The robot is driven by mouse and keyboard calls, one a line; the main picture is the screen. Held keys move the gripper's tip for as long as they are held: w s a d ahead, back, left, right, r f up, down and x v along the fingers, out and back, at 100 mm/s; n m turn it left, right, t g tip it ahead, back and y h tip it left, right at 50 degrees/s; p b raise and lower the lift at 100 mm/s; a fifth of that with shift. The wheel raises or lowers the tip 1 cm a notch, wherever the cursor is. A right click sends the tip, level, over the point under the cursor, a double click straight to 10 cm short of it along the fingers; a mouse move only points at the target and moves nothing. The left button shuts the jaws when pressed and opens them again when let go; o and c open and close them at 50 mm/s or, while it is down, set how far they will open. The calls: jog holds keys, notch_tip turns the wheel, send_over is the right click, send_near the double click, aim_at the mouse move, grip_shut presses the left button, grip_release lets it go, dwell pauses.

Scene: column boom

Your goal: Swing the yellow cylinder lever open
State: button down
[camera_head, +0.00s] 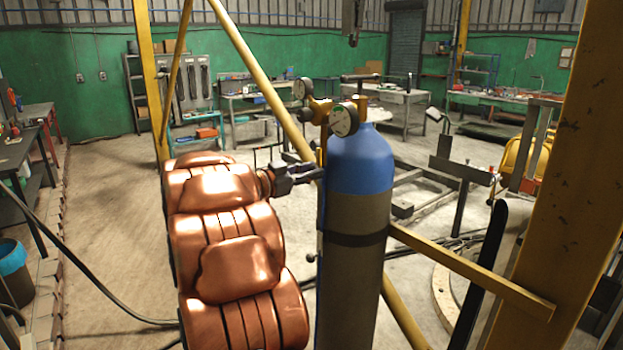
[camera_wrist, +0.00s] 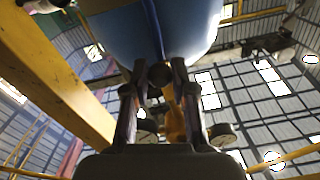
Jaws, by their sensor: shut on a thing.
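A tall gas cylinder (camera_head: 357,225) with a blue top and grey body stands upright right of centre in the head view. Its blue side also fills the top of the wrist view (camera_wrist: 195,28). Yellow valve fittings (camera_head: 320,108) with round gauges (camera_head: 344,120) sit on top. A yellow lever part (camera_wrist: 175,122) shows beyond my fingers in the wrist view, with a dark round end (camera_wrist: 160,75) between the fingertips. My gripper (camera_head: 314,173) is shut on this lever end, at the cylinder's left side just below the fittings. The lever's full length is hidden.
A yellow bar (camera_head: 470,270) runs from the cylinder to a thick yellow post (camera_head: 567,190) on the right. A diagonal yellow pole (camera_head: 262,75) passes behind the cylinder. Workbenches (camera_head: 400,105) stand at the back. Floor (camera_head: 110,230) at the left is mostly open, crossed by a black hose.

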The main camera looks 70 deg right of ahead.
jog(key=shift+m, duration=0.3)
jog(key=c, duration=0.9)
grip_release()
jog(key=shift+c, duration=0.2)
jog(key=shift+w+a, duration=0.1)
jog(key=shift+w, duration=0.05)
jog(key=v, duration=1.1)
jog(key=shift+w+a, duration=0.15)
jog(key=shift+a, duration=0.2)
